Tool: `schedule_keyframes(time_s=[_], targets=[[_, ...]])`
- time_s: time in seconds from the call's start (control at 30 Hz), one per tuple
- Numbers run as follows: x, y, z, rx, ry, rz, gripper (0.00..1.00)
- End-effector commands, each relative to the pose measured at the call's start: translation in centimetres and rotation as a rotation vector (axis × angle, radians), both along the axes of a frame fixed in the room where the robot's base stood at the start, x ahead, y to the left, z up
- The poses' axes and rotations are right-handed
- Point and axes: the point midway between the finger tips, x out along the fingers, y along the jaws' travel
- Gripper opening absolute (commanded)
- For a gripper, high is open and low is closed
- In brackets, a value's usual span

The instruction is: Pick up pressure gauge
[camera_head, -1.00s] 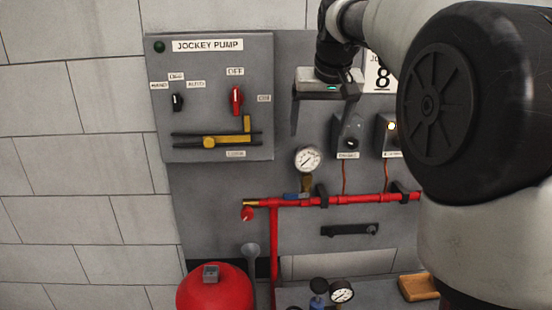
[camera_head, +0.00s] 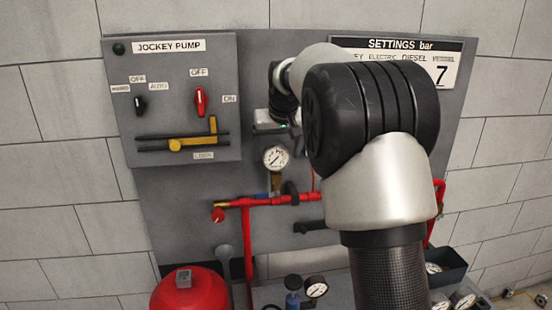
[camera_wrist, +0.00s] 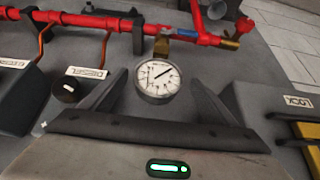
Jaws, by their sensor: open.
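A pressure gauge (camera_head: 276,158) with a white round dial stands upright on a brass fitting above the red pipe (camera_head: 270,201) on the grey panel. In the wrist view, the gauge (camera_wrist: 157,82) faces the camera, between the lines of my two dark fingers. My gripper (camera_wrist: 158,79) is open and empty, with a gap on each side of the dial. I cannot tell how far the tips reach towards it. In the head view my gripper (camera_head: 270,124) is just above the gauge, partly hidden by my arm. Another gauge (camera_head: 316,287) sits lower on the ledge.
The jockey pump box (camera_head: 171,100) with switches and a yellow-handled lever stands out left of the gauge. A black knob box (camera_wrist: 75,95) is on the other side. A red tank (camera_head: 191,292) stands below.

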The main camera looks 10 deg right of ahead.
Motion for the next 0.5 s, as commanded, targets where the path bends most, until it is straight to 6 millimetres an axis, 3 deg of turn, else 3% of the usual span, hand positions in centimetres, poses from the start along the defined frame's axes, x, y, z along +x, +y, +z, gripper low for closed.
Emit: schedule_keyframes(time_s=[0.3,0.5], targets=[[2.6,-0.3,-3.5,-0.001,0.003,0.0,0.81],[2.9,-0.3,-4.0,-0.001,0.0,0.0,0.81]])
